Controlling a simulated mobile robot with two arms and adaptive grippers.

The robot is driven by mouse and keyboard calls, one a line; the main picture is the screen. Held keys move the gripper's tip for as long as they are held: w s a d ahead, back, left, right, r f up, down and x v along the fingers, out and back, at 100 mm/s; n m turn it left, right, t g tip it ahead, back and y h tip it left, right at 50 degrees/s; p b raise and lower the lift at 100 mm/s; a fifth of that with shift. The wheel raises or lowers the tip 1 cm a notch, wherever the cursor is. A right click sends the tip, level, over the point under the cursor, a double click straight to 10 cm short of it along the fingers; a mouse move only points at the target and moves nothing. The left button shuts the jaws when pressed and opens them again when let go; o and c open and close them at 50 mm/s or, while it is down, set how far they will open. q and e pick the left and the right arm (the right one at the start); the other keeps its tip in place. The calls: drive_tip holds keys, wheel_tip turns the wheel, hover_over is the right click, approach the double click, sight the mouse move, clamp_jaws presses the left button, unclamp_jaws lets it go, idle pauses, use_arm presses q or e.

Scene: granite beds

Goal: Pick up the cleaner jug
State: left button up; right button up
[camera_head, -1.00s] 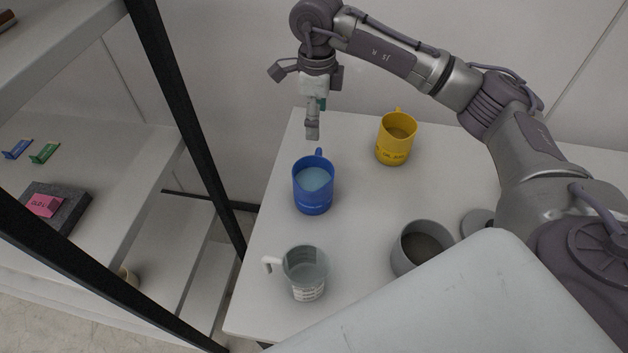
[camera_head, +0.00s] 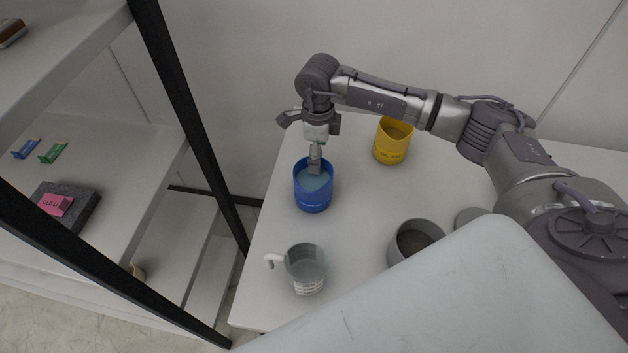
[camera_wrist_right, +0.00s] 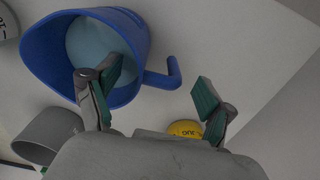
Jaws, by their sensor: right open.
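A blue jug (camera_head: 313,196) with pale blue contents stands upright on the white table; no lettering on it can be read as "cleaner". It also shows in the right wrist view (camera_wrist_right: 50,45), with its handle (camera_wrist_right: 165,78) pointing right. My right gripper (camera_head: 315,163) is over the jug's handle side. In the right wrist view the open gripper (camera_wrist_right: 158,95) has its left finger in front of the jug's rim and its right finger beyond the handle. The handle lies between the fingers in the picture; no contact can be seen. My left gripper is not in view.
A yellow jug (camera_head: 392,148) stands behind to the right. A clear measuring jug (camera_head: 305,268) is in front, and a grey pot (camera_head: 405,252) is at front right. A shelf rack with a black post (camera_head: 190,115) stands left of the table (camera_head: 262,255).

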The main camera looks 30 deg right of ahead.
drive_tip(key=c, duration=1.3)
drive_tip(key=shift+c, duration=1.1)
drive_tip(key=shift+r, duration=0.25)
